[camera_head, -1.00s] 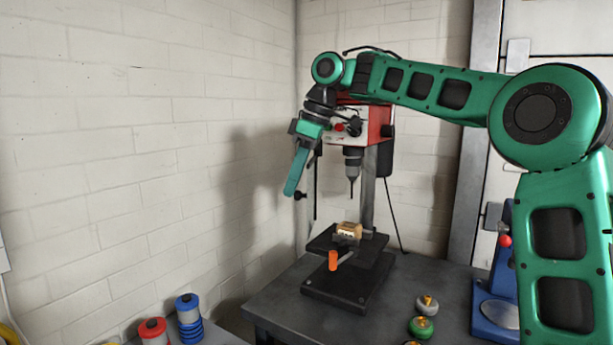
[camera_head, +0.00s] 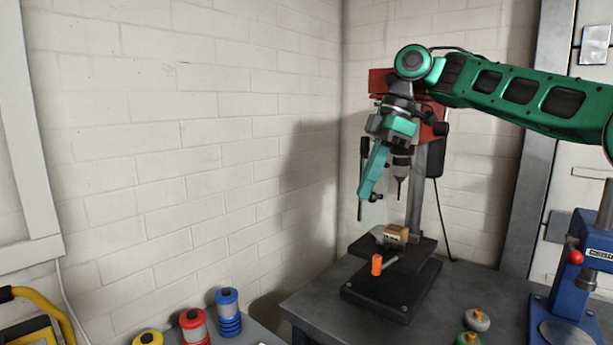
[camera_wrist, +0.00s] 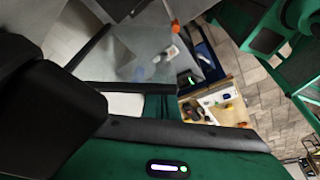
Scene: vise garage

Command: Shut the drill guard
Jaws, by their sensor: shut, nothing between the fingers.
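The red drill press (camera_head: 430,125) stands on the workbench in the corner, its chuck and bit (camera_head: 401,175) pointing down. The drill guard shows as a black upright bar (camera_head: 362,170) with a dark knob (camera_head: 376,197), left of the bit. Its clear panel is hard to see there. In the wrist view a clear panel with black edges (camera_wrist: 130,60) lies close before me. My gripper (camera_head: 367,194) is shut and empty, slanting down with its tip at the knob, between bar and bit. I cannot tell whether it touches the guard.
A wooden block (camera_head: 396,234) sits on the drill table (camera_head: 415,257), beside an orange-ended handle (camera_head: 376,264). A blue machine (camera_head: 590,260) stands at right. Coloured spools (camera_head: 228,310) stand at lower left. The brick wall is close behind.

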